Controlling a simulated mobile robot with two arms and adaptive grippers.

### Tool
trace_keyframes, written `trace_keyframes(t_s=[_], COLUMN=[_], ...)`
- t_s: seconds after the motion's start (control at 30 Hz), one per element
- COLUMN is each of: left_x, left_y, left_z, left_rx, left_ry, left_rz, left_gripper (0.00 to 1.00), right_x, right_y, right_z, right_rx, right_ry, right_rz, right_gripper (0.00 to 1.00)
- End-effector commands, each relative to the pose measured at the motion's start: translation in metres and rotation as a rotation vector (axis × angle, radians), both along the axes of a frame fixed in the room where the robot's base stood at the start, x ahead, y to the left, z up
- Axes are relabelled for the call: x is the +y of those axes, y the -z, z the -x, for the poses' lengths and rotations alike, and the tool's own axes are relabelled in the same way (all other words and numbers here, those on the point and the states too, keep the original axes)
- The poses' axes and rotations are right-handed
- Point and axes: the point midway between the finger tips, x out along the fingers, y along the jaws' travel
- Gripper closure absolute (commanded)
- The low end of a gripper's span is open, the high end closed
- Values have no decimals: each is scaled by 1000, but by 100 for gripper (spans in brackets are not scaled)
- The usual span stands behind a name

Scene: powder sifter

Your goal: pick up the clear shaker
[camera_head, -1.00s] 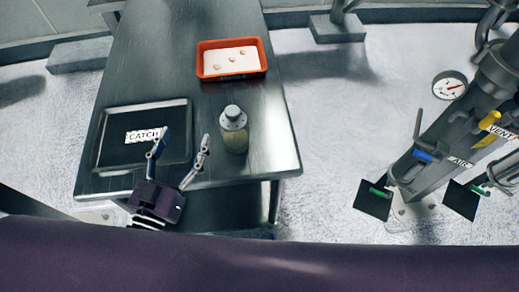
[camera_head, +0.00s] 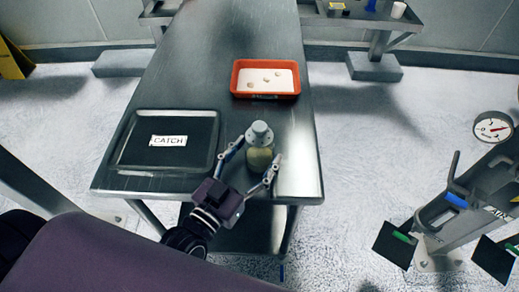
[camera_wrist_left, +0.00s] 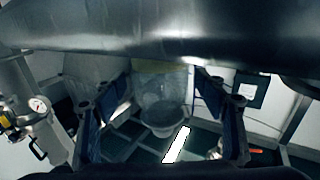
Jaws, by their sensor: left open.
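The clear shaker (camera_head: 260,147) stands upright on the metal table, with a grey cap and pale contents low inside. My left gripper (camera_head: 249,167) is open, with one finger to the left of the shaker and the other to its right front. In the left wrist view the shaker (camera_wrist_left: 161,98) appears upside down between the two open fingers. From these views I cannot tell whether either finger touches it. My right gripper is not in view.
A dark tray labelled CATCH (camera_head: 130,152) lies left of the shaker. A red tray (camera_head: 236,82) with white powder and several small lumps sits behind it. The metal table (camera_head: 222,45) is clear toward the back. Pipework with a gauge (camera_head: 492,128) stands at the right.

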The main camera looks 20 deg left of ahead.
Motion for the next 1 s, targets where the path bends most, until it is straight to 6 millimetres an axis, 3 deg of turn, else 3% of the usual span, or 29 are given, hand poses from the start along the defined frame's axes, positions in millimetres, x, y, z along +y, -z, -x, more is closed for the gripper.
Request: trace_keyframes(t_s=[0.2, 0.47, 0.9, 1.0], left_x=[-4, -5, -5, -5], left_y=[-1, 0, 0, -1], left_z=[-19, -20, -20, -20], left_rx=[-1, 0, 0, -2], left_ry=[0, 0, 0, 0], left_rz=[0, 0, 0, 0], left_gripper=[34, 34, 83, 84], right_x=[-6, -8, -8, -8], right_y=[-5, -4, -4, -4], right_z=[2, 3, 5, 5], right_rx=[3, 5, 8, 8], right_ry=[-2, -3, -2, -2], right_rz=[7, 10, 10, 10], right_gripper=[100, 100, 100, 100])
